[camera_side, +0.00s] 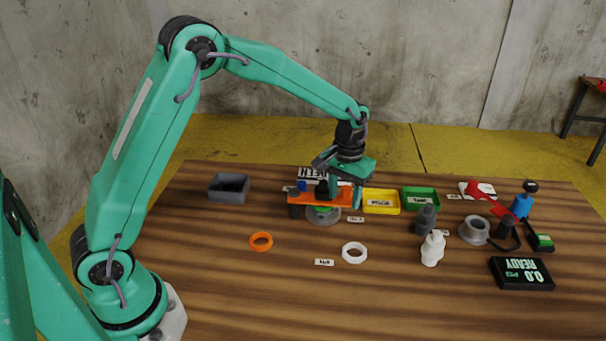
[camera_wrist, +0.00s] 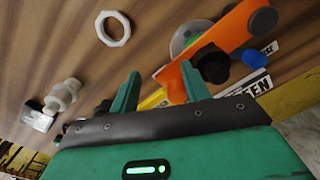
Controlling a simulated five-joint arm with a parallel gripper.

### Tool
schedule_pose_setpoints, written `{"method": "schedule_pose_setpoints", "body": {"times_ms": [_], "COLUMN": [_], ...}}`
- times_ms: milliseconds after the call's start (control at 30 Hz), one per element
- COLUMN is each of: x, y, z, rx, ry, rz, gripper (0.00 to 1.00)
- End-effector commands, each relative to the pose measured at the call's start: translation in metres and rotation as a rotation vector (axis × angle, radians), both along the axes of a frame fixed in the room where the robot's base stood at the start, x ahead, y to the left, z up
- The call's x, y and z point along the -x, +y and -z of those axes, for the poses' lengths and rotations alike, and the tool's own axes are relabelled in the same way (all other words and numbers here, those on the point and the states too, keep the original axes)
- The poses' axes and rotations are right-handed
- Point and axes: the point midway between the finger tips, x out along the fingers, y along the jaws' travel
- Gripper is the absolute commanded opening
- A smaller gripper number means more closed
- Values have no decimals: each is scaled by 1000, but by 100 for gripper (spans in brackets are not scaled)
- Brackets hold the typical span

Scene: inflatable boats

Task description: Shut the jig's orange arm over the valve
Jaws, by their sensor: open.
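The jig's orange arm (camera_side: 312,197) lies about level above a round grey base (camera_side: 323,217) in the side view. In the wrist view the orange arm (camera_wrist: 234,30) runs from a dark post (camera_wrist: 263,20) toward my fingers and partly covers the grey disc (camera_wrist: 189,35). A black knob (camera_wrist: 213,66) sits by the arm. I cannot make out the valve under it. My gripper (camera_side: 345,196) is at the arm's free end. In the wrist view my gripper (camera_wrist: 160,80) is open, and the arm's orange end (camera_wrist: 174,84) shows between the fingers, close to the right one.
A grey bin (camera_side: 229,187), a yellow tray (camera_side: 381,201) and a green tray (camera_side: 420,198) stand around the jig. An orange ring (camera_side: 261,242) and a white ring (camera_side: 354,253) lie in front. A white valve-like part (camera_side: 432,248) and a black display (camera_side: 521,273) are at right.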

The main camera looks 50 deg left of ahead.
Motion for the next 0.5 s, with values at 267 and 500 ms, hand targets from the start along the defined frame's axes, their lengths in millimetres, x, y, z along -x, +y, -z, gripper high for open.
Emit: {"method": "schedule_pose_setpoints", "body": {"times_ms": [267,500], "x": [26,48], "y": [-10,-14], "z": [-1,0], "rx": [0,0], "ry": [-1,-1], "rz": [212,385], "gripper": [47,47]}}
